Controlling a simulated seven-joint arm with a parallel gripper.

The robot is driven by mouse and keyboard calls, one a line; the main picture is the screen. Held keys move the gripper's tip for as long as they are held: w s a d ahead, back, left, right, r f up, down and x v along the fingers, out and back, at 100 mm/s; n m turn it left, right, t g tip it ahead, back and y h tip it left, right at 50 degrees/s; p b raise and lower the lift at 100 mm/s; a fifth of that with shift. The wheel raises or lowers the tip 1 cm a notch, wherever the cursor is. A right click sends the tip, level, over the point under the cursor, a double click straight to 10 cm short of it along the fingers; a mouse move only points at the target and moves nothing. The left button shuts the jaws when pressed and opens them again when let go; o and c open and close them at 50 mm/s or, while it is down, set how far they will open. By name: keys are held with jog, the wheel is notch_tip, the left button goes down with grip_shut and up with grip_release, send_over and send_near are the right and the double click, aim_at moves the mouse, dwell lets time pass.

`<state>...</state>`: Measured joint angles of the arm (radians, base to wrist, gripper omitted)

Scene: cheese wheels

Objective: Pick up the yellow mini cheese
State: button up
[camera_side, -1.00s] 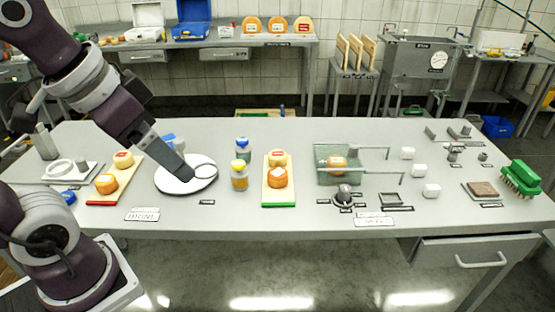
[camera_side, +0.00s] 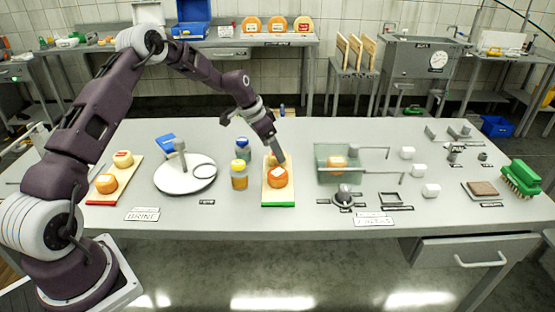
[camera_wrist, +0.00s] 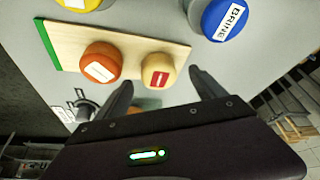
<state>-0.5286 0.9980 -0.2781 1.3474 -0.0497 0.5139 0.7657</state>
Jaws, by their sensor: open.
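The yellow mini cheese (camera_wrist: 158,71), small and round with a red label, sits on the green-ended wooden board (camera_wrist: 62,45) beside an orange cheese (camera_wrist: 101,62) with a white label. In the side view the yellow cheese (camera_side: 270,160) is partly hidden by my gripper (camera_side: 280,158). My gripper (camera_wrist: 160,78) is open and empty; its fingers lie to either side of the yellow cheese in the wrist view. I cannot tell the height gap. A second yellow cheese (camera_side: 123,157) and orange cheese (camera_side: 106,184) are on the red-ended board (camera_side: 100,199) at left.
A blue-capped jar (camera_side: 242,149) and a yellow-capped jar (camera_side: 239,175) stand just left of the green-ended board. A clear greenish box (camera_side: 322,178) holding an orange cheese stands to its right. A white round plate (camera_side: 168,184) lies further left.

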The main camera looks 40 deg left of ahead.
jog(key=x, duration=0.3)
jog(key=shift+s, duration=0.1)
jog(key=shift+c, duration=0.4)
jog(key=shift+r, duration=0.1)
jog(key=c, duration=1.5)
